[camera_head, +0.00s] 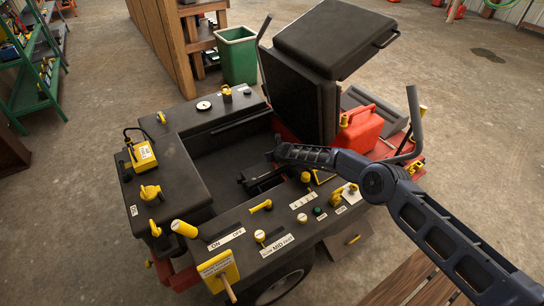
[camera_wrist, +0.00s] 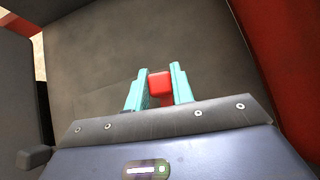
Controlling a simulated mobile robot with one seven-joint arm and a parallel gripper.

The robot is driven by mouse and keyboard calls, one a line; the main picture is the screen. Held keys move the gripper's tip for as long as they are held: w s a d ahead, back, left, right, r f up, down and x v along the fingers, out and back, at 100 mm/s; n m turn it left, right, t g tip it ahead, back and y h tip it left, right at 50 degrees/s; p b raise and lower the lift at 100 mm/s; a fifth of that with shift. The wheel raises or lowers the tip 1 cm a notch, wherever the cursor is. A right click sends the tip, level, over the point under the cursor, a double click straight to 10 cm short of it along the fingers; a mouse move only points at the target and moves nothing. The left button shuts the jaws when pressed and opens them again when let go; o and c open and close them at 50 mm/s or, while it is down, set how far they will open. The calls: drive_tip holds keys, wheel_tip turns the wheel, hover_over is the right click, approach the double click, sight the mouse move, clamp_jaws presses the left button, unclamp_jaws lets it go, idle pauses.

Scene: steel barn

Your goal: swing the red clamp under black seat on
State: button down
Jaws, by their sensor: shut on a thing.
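The red clamp (camera_wrist: 159,84) shows in the wrist view as a small red block between the two teal fingers of my gripper (camera_wrist: 158,76). The fingers are shut on it, one on each side. How the clamp is mounted is hidden by the fingers and wrist. In the head view the black seat (camera_head: 335,38) stands above a tall dark panel (camera_head: 300,95) on the machine. My arm reaches in from the right, and its end is low in front of the seat. The fingers and clamp cannot be made out there.
A red can (camera_head: 362,128) sits beside the seat. A grey curved bar (camera_head: 414,115) rises close to my arm. The near console (camera_head: 290,215) carries several yellow levers and knobs. A green bin (camera_head: 237,57) stands behind. In the wrist view, a red surface (camera_wrist: 275,60) is at the right.

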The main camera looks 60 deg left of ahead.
drive_tip(key=shift+s+f, duration=0.1)
drive_tip(key=shift+s+f+n+g, duration=0.15)
drive_tip(key=shift+s+n+g, duration=0.2)
drive_tip(key=shift+n, duration=0.15)
drive_tip(key=shift+s, duration=0.1)
drive_tip(key=shift+s+n+g, duration=0.1)
drive_tip(key=shift+n+g, duration=0.15)
drive_tip(key=shift+n, duration=0.05)
drive_tip(key=c, duration=1.2)
unclamp_jaws()
drive_tip(key=shift+r, duration=0.2)
drive_tip(key=shift+r, duration=0.15)
